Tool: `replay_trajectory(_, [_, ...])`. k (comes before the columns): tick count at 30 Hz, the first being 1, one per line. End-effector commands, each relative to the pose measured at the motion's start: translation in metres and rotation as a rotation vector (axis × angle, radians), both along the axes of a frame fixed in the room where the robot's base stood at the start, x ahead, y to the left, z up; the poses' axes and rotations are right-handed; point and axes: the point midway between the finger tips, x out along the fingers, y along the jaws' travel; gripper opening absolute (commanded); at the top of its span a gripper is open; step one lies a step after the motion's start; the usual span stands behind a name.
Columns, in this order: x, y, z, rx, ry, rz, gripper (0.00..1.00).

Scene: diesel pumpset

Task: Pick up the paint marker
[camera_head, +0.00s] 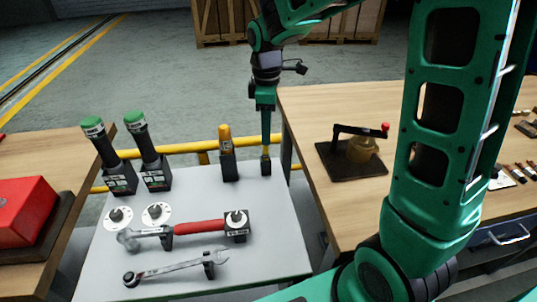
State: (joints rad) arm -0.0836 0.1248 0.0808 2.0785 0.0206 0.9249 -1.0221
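An upright yellow-topped stick (226,139), which looks like the paint marker, stands in a black holder (230,168) near the back right of the light grey table. My gripper (265,163) points straight down just to the right of it, with a gap between them. Its dark tips are low, near the table's back right corner. The fingers show edge-on, so I cannot tell whether they are open or shut, or whether anything is between them.
Two green-capped cylinders (139,127) lean in black holders at back left. A red-handled tool (195,228), a wrench (180,268) and two round discs (157,216) occupy the table (270,245). A wooden bench (305,102) stands right; a yellow rail (185,148) runs behind.

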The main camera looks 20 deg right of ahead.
Motion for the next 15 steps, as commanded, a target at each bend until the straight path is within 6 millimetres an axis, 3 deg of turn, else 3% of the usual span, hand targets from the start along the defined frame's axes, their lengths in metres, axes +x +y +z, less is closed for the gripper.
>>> replay_trajectory(7, [-0.004, 0.004, -0.035, 0.0, 0.004, 0.0, 0.36])
replay_trajectory(15, [-0.003, 0.004, -0.047, 0.0, 0.0, -0.001, 0.36])
